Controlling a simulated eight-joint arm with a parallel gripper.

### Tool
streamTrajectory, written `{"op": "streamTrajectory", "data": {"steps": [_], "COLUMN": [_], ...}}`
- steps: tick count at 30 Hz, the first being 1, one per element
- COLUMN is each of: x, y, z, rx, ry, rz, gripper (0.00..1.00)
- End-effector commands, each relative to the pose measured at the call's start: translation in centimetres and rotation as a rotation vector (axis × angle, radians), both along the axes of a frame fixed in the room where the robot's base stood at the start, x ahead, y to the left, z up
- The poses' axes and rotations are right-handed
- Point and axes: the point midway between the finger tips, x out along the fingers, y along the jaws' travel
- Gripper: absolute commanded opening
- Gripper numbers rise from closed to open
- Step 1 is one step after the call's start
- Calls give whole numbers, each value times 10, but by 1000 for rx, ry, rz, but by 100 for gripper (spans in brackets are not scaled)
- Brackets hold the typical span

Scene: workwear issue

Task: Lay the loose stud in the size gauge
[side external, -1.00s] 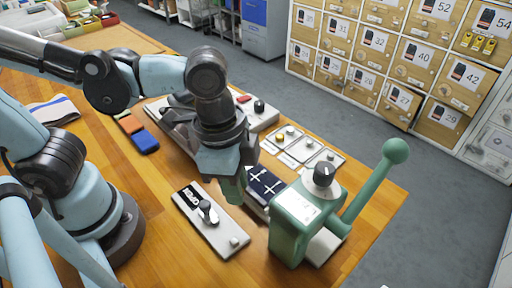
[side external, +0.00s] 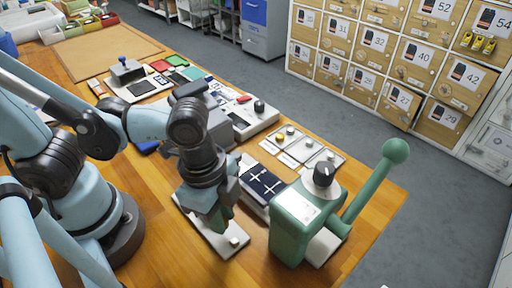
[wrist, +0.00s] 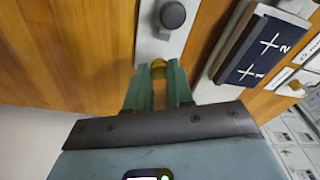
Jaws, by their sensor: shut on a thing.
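My gripper (wrist: 158,80) is shut on a small brass-coloured stud (wrist: 158,66), which shows between its fingertips in the wrist view. Much of the stud is hidden by the fingers. A pale plate with a round dark knob (wrist: 172,15) lies just beyond the fingertips; it appears to be the size gauge (wrist: 182,50), though I cannot be sure. In the side view my gripper (side external: 222,224) is over this plate (side external: 214,244) and hides much of it. I cannot tell whether the stud touches the plate.
A green lever press (side external: 290,228) stands right of the plate. Bare wood (side external: 145,225) is free left of the plate.

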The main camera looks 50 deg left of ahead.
Motion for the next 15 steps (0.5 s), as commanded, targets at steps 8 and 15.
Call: {"op": "streamTrajectory", "data": {"steps": [8, 15], "x": [1, 0], "y": [0, 0], "z": [-24, -30], "rx": [0, 0], "ry": [0, 0], "rz": [0, 0], "gripper": [0, 0]}}
